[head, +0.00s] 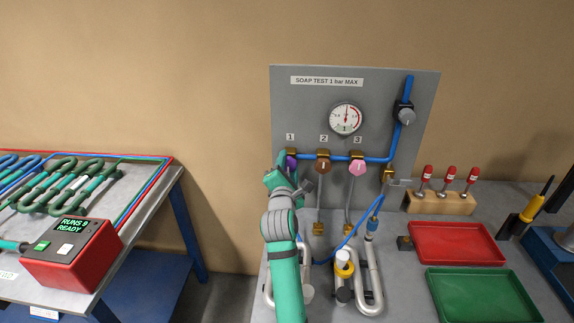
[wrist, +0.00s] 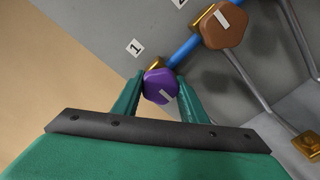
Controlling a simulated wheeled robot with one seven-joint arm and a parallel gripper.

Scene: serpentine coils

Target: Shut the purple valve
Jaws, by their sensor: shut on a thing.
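My gripper is shut on the knob. The knob is fixed on the blue pipe (head: 340,158) by a brass fitting.
The brown knob (head: 323,166) and pink knob (head: 358,168) sit to the right. A gauge (head: 346,118) and a grey knob (head: 406,116) are above. Bent metal tubes (head: 372,280) stand on the bench below. Red (head: 457,226) and green (head: 440,284) trays lie right.

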